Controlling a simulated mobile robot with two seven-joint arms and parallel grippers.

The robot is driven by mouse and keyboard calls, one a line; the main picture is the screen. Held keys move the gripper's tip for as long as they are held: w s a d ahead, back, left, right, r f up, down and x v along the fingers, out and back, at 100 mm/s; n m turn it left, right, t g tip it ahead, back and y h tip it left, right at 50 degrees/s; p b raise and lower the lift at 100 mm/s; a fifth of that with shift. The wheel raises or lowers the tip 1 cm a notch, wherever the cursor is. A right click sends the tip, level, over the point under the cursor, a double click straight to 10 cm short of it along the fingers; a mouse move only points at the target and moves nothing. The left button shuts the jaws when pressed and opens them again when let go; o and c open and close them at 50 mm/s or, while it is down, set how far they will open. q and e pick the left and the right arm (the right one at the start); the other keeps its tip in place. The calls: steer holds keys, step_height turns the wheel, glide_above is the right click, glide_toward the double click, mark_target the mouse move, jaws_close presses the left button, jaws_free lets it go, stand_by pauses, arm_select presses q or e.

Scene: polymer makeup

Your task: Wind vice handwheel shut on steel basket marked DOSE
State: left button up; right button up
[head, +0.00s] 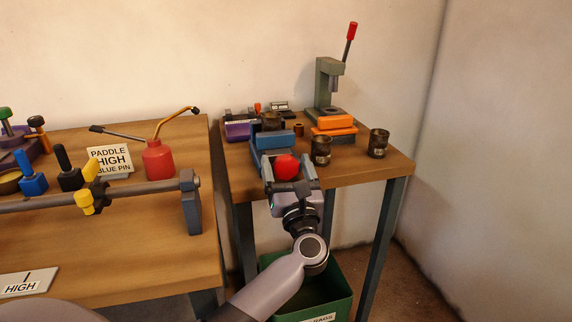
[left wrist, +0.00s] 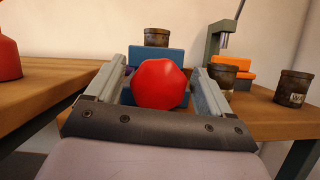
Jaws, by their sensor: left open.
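The vice (head: 268,143) is blue and stands near the front left of the right-hand table; its jaws also show in the left wrist view (left wrist: 155,62). Its red handwheel (head: 286,166) faces me. My left gripper (head: 288,173) is open, with one finger on each side of the handwheel (left wrist: 160,84); I cannot tell whether they touch it. A dark metal basket (head: 271,121) shows at the vice's top, behind the blue jaw; its marking is not visible. My right gripper is not seen.
A grey press with a red-tipped lever (head: 329,86) and orange blocks (head: 334,125) stand at the back. A green bin (head: 335,303) is below the table. The left bench holds a red oil can (head: 158,160) and a long bar (head: 130,192).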

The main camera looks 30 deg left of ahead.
mark_target(287, 170)
arm_select(q)
steer(key=shift+w+a+r, duration=0.1)
steer(key=shift+w+a, duration=0.05)
steer(key=shift+a, duration=0.05)
steer(key=c, duration=0.9)
steer(key=shift+m+t+h+p, duration=0.3)
steer(key=shift+m+p, duration=0.05)
steer(key=shift+m, duration=0.35)
steer(key=shift+c, duration=0.2)
steer(key=o, duration=0.9)
steer(key=shift+o, duration=0.2)
steer(key=v, duration=0.7)
steer(key=shift+b, duration=0.4)
